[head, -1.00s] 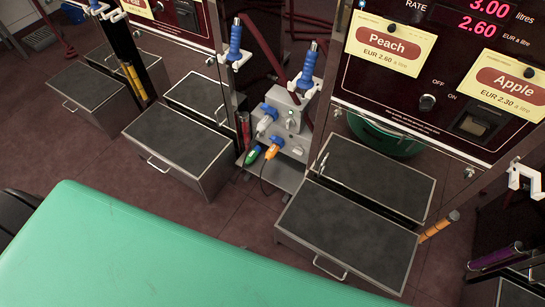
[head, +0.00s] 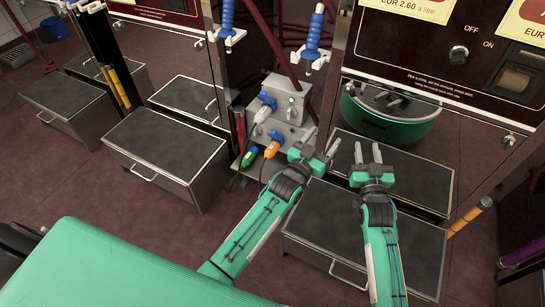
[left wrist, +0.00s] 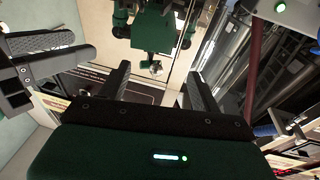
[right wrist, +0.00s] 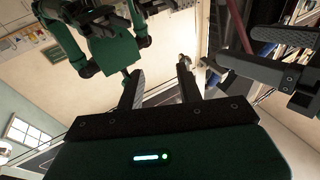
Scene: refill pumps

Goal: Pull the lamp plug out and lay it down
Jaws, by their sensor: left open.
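A grey socket box (head: 293,97) stands on the floor between the pump cabinets. A pale plug with a blue-fronted socket (head: 262,113) sits on its face. Below are an orange plug (head: 271,150) with a dark cord and a green plug (head: 250,157). I cannot tell which belongs to the lamp. My left gripper (head: 321,145) is open and empty, right of the box and apart from the plugs. Its fingers also show in the left wrist view (left wrist: 160,85). My right gripper (head: 367,150) is open and empty, farther right. It also shows in the right wrist view (right wrist: 158,80).
Two blue nozzles (head: 314,32) hang above the box. Dark-topped steps (head: 165,143) stand left, and another step (head: 360,230) lies beneath my arms. A green round basin (head: 390,125) shows in the right cabinet. Open floor (head: 230,205) lies in front of the box.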

